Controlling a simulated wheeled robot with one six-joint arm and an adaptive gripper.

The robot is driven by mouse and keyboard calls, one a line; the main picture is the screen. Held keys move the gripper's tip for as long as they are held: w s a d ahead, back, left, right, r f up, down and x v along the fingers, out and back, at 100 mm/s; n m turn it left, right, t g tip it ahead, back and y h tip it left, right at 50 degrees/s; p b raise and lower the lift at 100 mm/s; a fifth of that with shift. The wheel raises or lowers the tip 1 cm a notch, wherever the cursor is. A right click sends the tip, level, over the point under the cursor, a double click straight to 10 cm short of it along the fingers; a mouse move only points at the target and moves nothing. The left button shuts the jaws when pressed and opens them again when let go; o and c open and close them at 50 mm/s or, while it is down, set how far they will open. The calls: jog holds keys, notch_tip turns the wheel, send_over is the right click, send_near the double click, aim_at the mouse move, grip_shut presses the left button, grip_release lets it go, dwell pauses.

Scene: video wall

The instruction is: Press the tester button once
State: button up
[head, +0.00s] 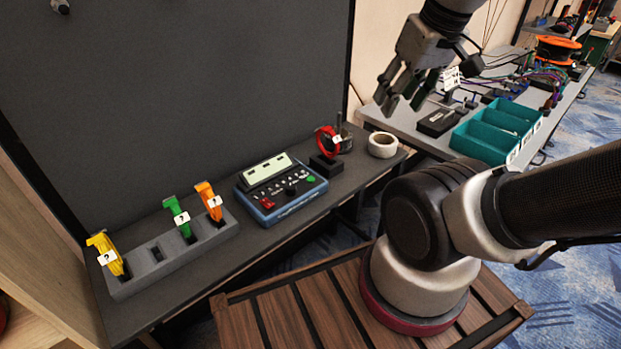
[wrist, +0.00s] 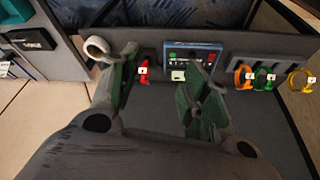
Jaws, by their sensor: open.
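The tester (head: 281,188) is a blue-edged box with a dark panel, a pale screen, small knobs, a red switch (head: 267,203) and a green button (head: 311,179). It stands on the dark shelf. In the wrist view the tester (wrist: 176,57) shows between and beyond the fingers, partly covered by the right-hand one. My gripper (head: 402,98) is open and empty, raised in the air to the right of the tester and apart from it. Its green-padded fingers (wrist: 166,68) also show in the wrist view. Which control is the tester button is not labelled legibly.
A grey rack (head: 150,277) holds yellow, green and orange straps left of the tester. A red strap on a black stand (head: 326,164) and a white tape roll (head: 382,145) are at its right. Teal bins (head: 490,140) stand on the side bench. A dark panel rises behind.

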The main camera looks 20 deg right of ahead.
grip_shut()
dwell(1.2)
